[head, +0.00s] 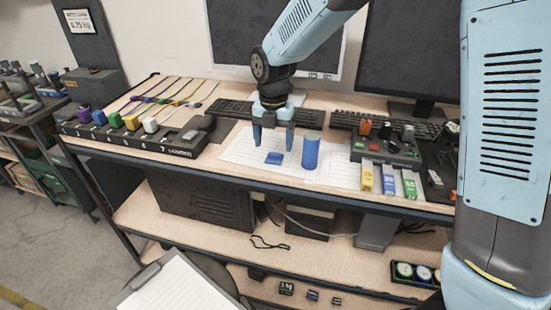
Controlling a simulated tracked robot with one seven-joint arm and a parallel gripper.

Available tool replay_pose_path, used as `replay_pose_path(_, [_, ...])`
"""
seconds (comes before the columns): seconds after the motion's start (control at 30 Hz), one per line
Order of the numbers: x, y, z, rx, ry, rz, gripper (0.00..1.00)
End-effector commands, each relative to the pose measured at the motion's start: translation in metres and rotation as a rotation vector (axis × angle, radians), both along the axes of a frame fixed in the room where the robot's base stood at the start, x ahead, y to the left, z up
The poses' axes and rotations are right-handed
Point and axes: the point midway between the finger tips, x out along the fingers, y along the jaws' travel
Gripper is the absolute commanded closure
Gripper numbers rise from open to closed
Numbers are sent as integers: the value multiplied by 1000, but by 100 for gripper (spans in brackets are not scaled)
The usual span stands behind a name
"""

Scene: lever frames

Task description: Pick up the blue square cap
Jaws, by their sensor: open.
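The blue square cap (274,158) lies flat on white paper (240,152) on the workbench, near its front edge. My gripper (274,150) points down with its two blue fingers apart. It is open and empty, and its fingertips are just above and behind the cap in the picture. I cannot tell the exact height of the fingertips over the cap. A blue cylinder (311,153) stands upright on the paper, just right of my gripper and apart from the cap.
A black rack with coloured plugs (140,138) is at left. A black control box (385,150) with yellow, blue and green tags is at right. Keyboards (240,112) and monitors (410,60) stand behind. Paper left of the cap is clear.

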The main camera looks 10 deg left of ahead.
Motion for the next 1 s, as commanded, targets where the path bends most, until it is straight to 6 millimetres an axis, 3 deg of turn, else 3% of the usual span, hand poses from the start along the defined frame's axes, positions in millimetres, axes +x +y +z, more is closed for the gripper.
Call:
replay_pose_path(0.3, [2,-1,-40,-2,2,-1,20])
replay_pose_path(0.63, [3,-1,-45,0,0,-2,21])
replay_pose_path(1.0, [3,-2,-45,0,0,-2,57])
